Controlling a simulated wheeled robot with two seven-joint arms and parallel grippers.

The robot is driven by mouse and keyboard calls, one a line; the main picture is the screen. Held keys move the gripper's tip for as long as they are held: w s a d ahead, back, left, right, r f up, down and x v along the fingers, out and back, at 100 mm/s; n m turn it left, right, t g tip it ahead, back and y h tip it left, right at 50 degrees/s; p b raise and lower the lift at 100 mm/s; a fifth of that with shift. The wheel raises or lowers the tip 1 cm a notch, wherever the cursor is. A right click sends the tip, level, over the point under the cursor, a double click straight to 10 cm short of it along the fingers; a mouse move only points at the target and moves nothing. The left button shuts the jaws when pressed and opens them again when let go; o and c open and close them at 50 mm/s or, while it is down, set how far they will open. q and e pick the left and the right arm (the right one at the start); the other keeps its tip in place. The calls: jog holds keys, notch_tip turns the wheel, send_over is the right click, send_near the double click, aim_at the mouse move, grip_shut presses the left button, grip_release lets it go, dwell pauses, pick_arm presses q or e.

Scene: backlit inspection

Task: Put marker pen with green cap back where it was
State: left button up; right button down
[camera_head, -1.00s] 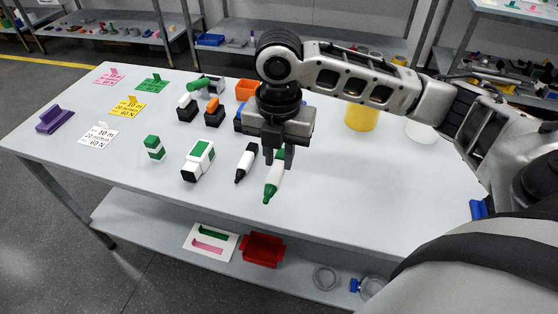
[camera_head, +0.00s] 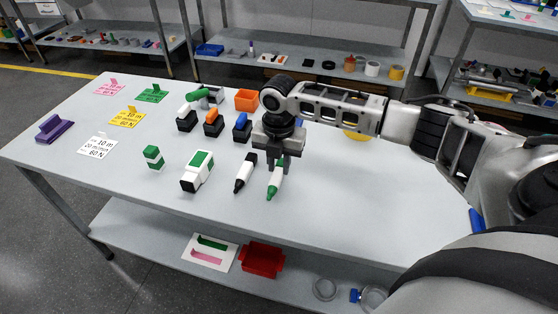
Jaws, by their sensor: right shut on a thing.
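The marker pen with green cap (camera_head: 274,186) is white with a green end pointing toward the table's front edge. My right gripper (camera_head: 278,168) is shut on its rear part from above, and the fingers hide some of it. I cannot tell whether the pen touches the table. A similar white pen with black ends (camera_head: 246,172) lies just left of it, apart from it. My left gripper is not in view.
A white and green box (camera_head: 197,172) and a green and white block (camera_head: 153,157) stand to the left. Black holders with white, orange (camera_head: 213,122) and blue tops stand behind, near an orange bin (camera_head: 246,99).

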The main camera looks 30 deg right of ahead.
aim_at(276, 167)
jog(key=c, duration=1.2)
grip_release()
jog(key=shift+f, duration=0.15)
jog(key=shift+c, duration=0.2)
jog(key=shift+f+b, duration=0.3)
jog(key=shift+b, duration=0.35)
notch_tip(276, 167, up, 16)
jog(key=shift+w+p, duration=0.4)
jog(key=shift+w, duration=0.05)
jog(key=shift+a+r, duration=0.1)
